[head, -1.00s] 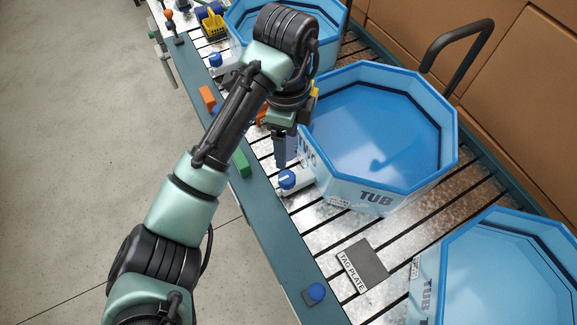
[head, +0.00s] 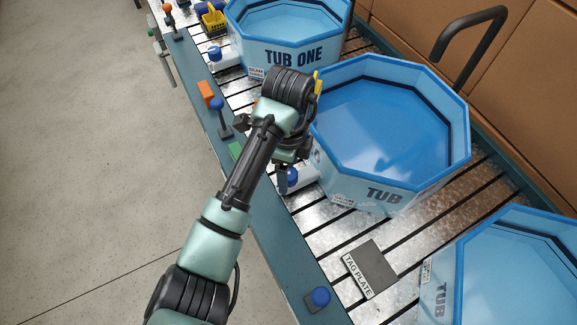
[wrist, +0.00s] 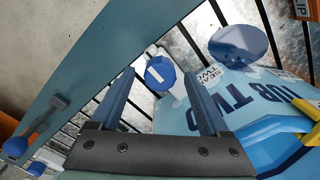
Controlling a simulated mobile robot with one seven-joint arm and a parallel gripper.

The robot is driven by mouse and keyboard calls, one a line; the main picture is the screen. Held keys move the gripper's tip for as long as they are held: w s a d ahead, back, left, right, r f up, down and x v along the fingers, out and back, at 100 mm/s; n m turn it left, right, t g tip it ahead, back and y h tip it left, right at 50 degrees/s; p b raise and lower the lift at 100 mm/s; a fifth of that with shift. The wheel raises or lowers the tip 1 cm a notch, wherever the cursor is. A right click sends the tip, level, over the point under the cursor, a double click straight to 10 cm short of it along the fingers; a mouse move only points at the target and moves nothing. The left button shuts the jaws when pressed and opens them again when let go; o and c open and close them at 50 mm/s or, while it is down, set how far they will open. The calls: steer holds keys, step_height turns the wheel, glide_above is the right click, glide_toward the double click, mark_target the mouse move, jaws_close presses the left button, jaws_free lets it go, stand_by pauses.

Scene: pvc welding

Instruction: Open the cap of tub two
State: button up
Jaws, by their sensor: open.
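Tub two (head: 385,190), a light blue octagonal tub, stands in the middle of the roller conveyor; its name is readable in the wrist view (wrist: 225,112). Its round blue cap (wrist: 160,72) with a white bar mark sits on a white spout at the tub's near left side. In the head view the cap (head: 292,177) is partly hidden behind my gripper (head: 284,180). In the wrist view my gripper (wrist: 159,75) is open, one finger to each side of the cap as seen. I cannot tell whether the fingers reach down around it.
Tub one (head: 290,55) stands behind; another tub (head: 500,265) is at the lower right. A grey tag plate (head: 371,268) and blue knob (head: 320,297) lie in front. A blue-topped post (head: 218,106) and orange block (head: 206,91) stand on the left rail. A dark blue disc (wrist: 238,44) shows near the seal label.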

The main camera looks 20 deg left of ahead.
jaws_close()
stand_by(0.3)
